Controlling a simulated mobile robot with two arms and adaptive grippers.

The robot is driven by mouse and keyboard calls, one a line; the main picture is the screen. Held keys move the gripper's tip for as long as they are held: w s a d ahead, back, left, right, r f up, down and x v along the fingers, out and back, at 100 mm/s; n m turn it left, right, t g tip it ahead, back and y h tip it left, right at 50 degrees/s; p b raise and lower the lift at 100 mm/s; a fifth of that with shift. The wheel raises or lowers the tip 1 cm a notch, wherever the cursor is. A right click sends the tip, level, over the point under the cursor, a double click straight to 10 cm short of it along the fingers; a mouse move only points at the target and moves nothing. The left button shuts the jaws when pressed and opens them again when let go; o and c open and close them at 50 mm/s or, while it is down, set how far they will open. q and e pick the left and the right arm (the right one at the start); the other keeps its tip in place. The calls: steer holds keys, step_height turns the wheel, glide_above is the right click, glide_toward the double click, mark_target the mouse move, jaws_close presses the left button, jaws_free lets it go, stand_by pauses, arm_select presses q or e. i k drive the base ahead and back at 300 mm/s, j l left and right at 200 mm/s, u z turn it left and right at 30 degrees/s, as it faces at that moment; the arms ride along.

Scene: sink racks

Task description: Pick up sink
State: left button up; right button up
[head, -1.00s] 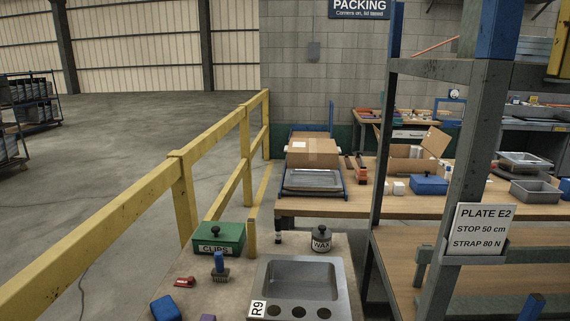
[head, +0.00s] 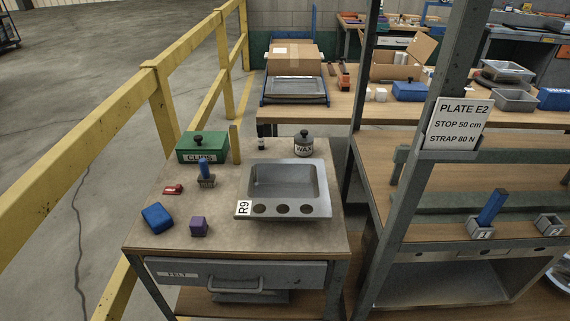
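The grey metal sink (head: 322,213) lies flat, basin up, on a small worktable (head: 170,240) in the middle of the head view. It has a rectangular basin, a row of 3 round holes along its front rim and a white "R9" label at its front left corner. Its right edge lies close to the table's right edge. Neither of my grippers shows in the head view.
A yellow railing (head: 90,125) runs left; a grey rack post (head: 428,120) stands right.

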mark_target(270, 189)
steer(key=i+l, duration=0.1)
steer(key=l, duration=0.3)
steer(key=i+l, duration=0.1)
steer(key=l, duration=0.35)
steer(key=i+l+z, duration=0.1)
steer(key=l, duration=0.3)
